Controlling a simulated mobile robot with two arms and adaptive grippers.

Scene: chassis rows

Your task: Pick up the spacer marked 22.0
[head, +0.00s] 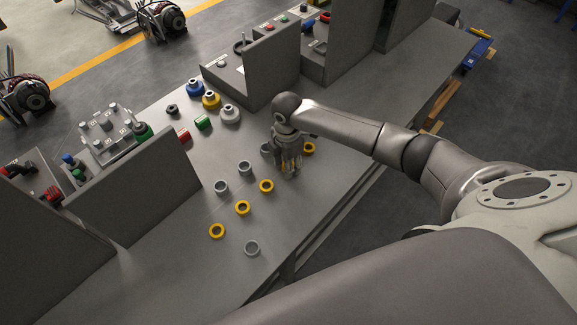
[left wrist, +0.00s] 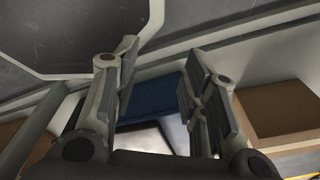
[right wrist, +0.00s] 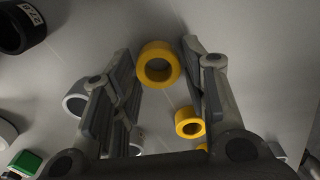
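A yellow ring (right wrist: 145,73) shows between the fingertips, apart from both as far as I can see. This ring lies just right of the gripper in the head view (head: 309,148). My left gripper (left wrist: 160,55) is open and empty, away from the table's rings.
Several yellow rings (head: 242,208) and grey rings (head: 220,187) stand in rows on the grey table (head: 165,265). Green (head: 203,122) and red (head: 184,135) blocks lie behind them. Upright grey panels (head: 135,190) stand left and at the back. A blue item and cardboard (left wrist: 275,105) show near my left gripper.

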